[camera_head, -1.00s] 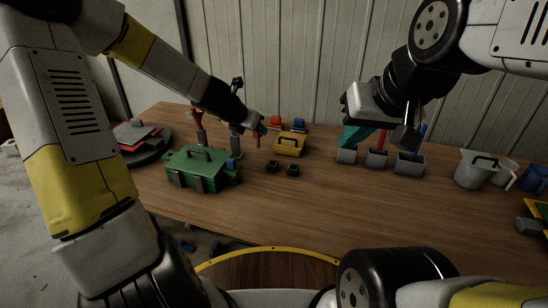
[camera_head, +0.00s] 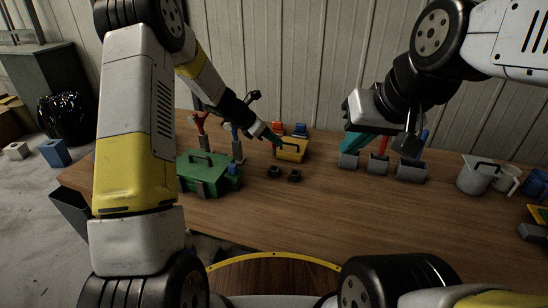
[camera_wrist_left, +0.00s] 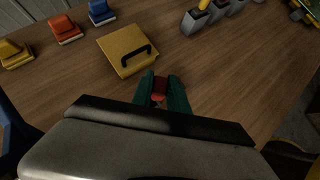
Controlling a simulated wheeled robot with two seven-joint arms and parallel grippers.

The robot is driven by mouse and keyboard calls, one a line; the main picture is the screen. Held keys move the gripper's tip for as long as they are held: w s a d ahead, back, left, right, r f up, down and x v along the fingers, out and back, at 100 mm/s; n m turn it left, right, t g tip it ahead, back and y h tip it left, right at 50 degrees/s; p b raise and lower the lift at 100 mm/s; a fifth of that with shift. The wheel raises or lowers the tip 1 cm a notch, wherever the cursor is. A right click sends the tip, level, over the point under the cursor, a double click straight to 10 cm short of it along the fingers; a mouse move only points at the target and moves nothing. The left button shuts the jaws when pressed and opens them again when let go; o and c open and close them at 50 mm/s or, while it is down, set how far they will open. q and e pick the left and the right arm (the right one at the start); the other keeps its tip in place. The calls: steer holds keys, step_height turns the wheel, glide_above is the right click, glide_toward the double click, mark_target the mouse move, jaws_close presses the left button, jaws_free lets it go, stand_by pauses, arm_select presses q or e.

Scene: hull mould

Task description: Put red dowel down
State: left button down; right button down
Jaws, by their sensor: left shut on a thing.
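The red dowel (camera_wrist_left: 159,88) shows in the left wrist view as a short red piece between the teal fingertips of my left gripper (camera_wrist_left: 161,93). The gripper is shut on it. In the head view my left gripper (camera_head: 270,137) is beside the yellow box (camera_head: 291,152), and the dowel is too small or hidden to make out. The wrist view shows the fingers just in front of the yellow box (camera_wrist_left: 125,48) with its black handle. My right gripper (camera_head: 354,138) has teal fingers above the grey bins; its opening cannot be made out.
A green toolbox (camera_head: 200,178) stands left of two small black blocks (camera_head: 274,172). Grey bins (camera_head: 378,166) stand right of the yellow box. A grey jug (camera_head: 474,176) is further right. Red and blue pieces lie behind. The front middle of the table (camera_head: 330,215) is clear.

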arm_select(q)
step_height(320, 180, down, 8)
steer(key=shift+f, duration=0.25)
steer(key=c, duration=1.3)
jaws_free()
steer(key=shift+f, duration=0.1)
